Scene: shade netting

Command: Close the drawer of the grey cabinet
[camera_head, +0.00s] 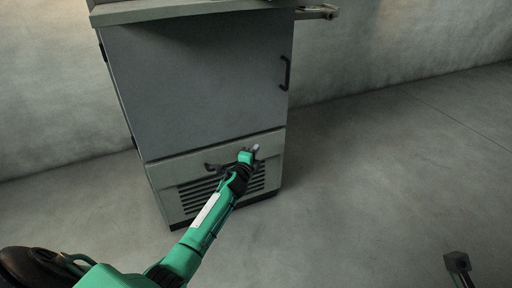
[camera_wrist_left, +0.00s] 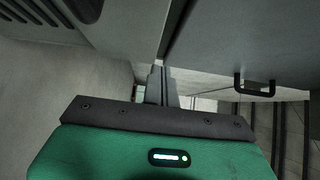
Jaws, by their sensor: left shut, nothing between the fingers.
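The grey cabinet (camera_head: 205,80) stands against the wall. Its drawer (camera_head: 172,172) is at the bottom, with slats and a dark handle (camera_head: 213,167) on its front. The drawer front is at or very near the cabinet face; I cannot tell whether a small gap is left. My left gripper (camera_head: 254,150) is shut and empty, its tips at the upper right part of the drawer front. In the left wrist view the shut fingers (camera_wrist_left: 162,86) point at the drawer front (camera_wrist_left: 130,28); contact is unclear. A dark part at the lower right may be my right gripper (camera_head: 458,262); its jaws cannot be made out.
Above the drawer is a closed door (camera_head: 200,100) with a dark handle (camera_head: 286,73). A worktop (camera_head: 180,10) lies on the cabinet, and a small bracket-like piece (camera_head: 318,12) sticks out at its right. The floor (camera_head: 370,170) to the right is clear.

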